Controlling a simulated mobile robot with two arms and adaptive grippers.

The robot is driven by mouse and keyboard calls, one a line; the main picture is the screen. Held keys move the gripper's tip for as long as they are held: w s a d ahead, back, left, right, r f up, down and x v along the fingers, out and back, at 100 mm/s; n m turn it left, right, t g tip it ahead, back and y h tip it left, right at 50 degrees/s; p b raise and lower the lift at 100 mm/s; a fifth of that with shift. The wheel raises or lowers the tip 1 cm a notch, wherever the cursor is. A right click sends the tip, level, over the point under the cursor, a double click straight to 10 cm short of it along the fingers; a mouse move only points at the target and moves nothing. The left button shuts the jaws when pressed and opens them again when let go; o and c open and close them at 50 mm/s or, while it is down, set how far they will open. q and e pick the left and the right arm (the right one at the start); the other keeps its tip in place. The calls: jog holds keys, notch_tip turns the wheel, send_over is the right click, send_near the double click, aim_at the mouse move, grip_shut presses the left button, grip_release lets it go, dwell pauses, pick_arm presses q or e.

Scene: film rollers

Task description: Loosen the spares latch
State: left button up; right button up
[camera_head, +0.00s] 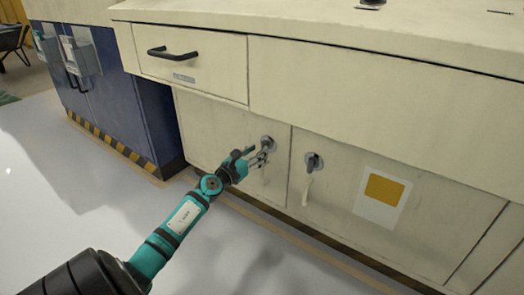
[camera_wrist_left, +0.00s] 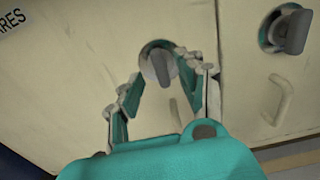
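A grey turn latch (camera_head: 267,142) sits on the left cream cabinet door, below the drawer. In the left wrist view the latch (camera_wrist_left: 157,66) is a round plate with a grey knob pointing down. A cut-off label ending in "ARES" (camera_wrist_left: 12,18) shows at the upper left of that view. My left gripper (camera_head: 262,156) is in front of this latch. In the wrist view its fingers (camera_wrist_left: 162,75) are spread, with the knob between their tips. The right fingertips overlap the knob's edge; I cannot tell whether they touch. My right gripper is not in view.
A second grey latch (camera_head: 312,161) is on the door to the right, with a pale handle (camera_head: 307,188) below it. A drawer with a black handle (camera_head: 172,54) is above, under the overhanging worktop (camera_head: 300,25). A blue cabinet (camera_head: 115,95) stands left. The floor in front is clear.

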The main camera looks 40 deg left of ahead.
pick_arm(q)
jog(key=shift+w+a+b, duration=0.2)
jog(key=shift+w+b, duration=0.2)
jog(key=shift+w, duration=1.3)
jog(key=shift+c, duration=0.4)
grip_shut()
